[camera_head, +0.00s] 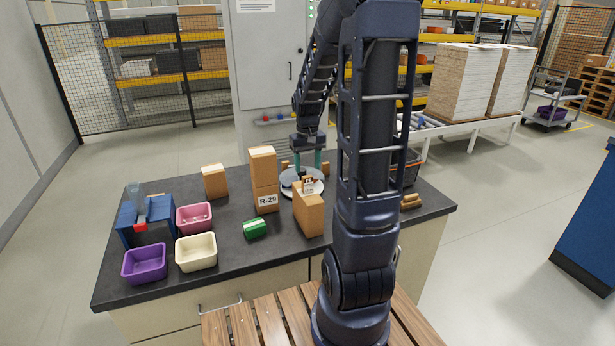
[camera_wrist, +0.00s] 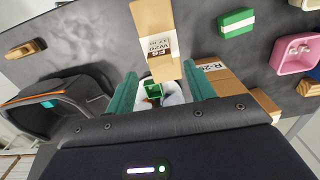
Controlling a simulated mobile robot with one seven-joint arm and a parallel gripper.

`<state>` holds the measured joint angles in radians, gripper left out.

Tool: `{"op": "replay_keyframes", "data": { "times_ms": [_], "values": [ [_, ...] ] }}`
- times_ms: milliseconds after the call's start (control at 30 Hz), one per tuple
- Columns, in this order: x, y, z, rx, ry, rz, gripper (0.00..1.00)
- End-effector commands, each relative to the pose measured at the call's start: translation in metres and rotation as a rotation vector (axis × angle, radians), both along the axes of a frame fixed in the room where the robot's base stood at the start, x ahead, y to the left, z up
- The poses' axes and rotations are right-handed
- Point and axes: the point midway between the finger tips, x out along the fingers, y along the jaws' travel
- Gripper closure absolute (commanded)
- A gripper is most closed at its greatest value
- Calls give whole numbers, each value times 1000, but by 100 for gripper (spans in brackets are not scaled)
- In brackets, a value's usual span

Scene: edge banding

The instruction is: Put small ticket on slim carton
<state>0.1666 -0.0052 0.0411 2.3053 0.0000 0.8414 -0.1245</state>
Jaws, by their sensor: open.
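A small white printed ticket (camera_head: 308,187) shows at the top of a narrow brown carton (camera_head: 309,214). In the wrist view the ticket (camera_wrist: 157,47) lies against this carton (camera_wrist: 153,15); I cannot tell whether it is fixed. A larger R-29 label (camera_head: 268,200) is on the stacked cartons (camera_head: 263,170) to the left. Which carton is the slim one is not certain. My gripper (camera_head: 308,166) is open above a round pale dish (camera_head: 289,180), just beyond the ticketed carton. In the wrist view a small green item (camera_wrist: 154,90) shows between the fingertips (camera_wrist: 160,82).
A green box (camera_head: 255,229) lies in front of the cartons. A pink bin (camera_head: 194,218), cream bin (camera_head: 196,252), purple bin (camera_head: 145,263) and blue stand (camera_head: 145,222) fill the left. Another carton (camera_head: 215,181) stands behind. A dark bin (camera_wrist: 60,105) is beside my gripper.

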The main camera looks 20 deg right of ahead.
Motion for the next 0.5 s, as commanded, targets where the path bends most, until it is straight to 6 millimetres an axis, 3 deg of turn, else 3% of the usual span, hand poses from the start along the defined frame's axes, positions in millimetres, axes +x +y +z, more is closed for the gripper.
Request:
{"op": "replay_keyframes", "data": {
  "times_ms": [200,500],
  "values": [
    [0,0,32,0,-3,0,46],
    [-10,5,54,-4,-24,1,46]
  ]
}}
